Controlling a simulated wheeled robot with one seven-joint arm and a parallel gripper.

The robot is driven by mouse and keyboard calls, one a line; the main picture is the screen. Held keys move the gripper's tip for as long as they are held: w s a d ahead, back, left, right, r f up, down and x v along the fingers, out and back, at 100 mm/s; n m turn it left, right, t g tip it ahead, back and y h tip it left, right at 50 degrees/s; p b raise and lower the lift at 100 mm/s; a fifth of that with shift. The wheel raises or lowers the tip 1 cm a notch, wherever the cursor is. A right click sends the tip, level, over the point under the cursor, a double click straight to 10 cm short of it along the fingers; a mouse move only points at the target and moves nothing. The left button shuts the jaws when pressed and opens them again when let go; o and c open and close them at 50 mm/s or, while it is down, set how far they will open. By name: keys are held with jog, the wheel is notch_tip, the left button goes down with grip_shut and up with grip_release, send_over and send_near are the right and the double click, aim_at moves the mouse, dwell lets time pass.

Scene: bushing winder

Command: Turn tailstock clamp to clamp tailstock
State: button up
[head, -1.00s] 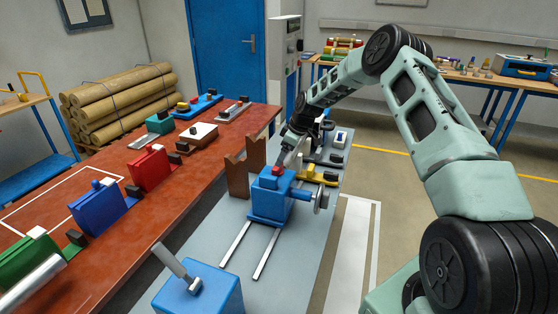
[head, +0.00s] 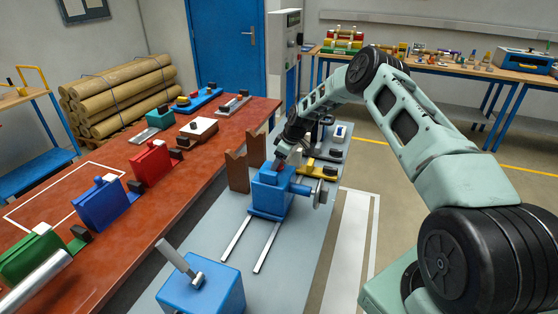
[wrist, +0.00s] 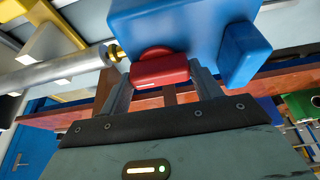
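The tailstock (head: 269,188) is a blue block on two pale rails, with a shaft and wheel on its right side. It also shows at the top of the wrist view (wrist: 185,25). Its clamp is a red handle (wrist: 160,70) on a round red base against the blue block. In the head view the clamp is mostly hidden by my gripper (head: 279,160), which comes down onto the tailstock top. In the wrist view my gripper (wrist: 163,82) has one finger against each end of the red handle, with no clear gap.
A blue box with a grey lever (head: 200,290) stands at the near end of the rails. A brown V-notched support (head: 238,172) stands behind the tailstock. A yellow part (head: 316,170) lies to its right. The red-brown bench (head: 150,225) at left holds several coloured fixtures.

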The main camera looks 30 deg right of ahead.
jog(key=shift+m+b, duration=0.3)
jog(key=shift+b, duration=0.1)
jog(key=m+b, duration=0.1)
jog(key=m+h+b, duration=0.1)
jog(key=shift+a+f+m+t+b, duration=0.15)
jog(key=shift+m+t+b, duration=0.15)
jog(key=shift+b, duration=0.05)
jog(key=m+b, duration=0.1)
jog(key=m+h+b, duration=0.1)
jog(key=m+b, duration=0.1)
jog(key=shift+a+m+t+h, duration=0.1)
jog(key=shift+m+t+h, duration=0.2)
jog(key=m+h+b, duration=0.1)
jog(key=m+b, duration=0.1)
jog(key=m, duration=0.1)
jog(key=shift+a+m, duration=0.1)
jog(key=shift+m, duration=0.2)
jog(key=shift+m+h+b, duration=0.75)
jog(key=shift+m+h, duration=0.05)
jog(key=shift+m, duration=0.9)
jog(key=shift+r, duration=0.2)
jog(key=shift+g, duration=0.4)
jog(key=o, duration=1)
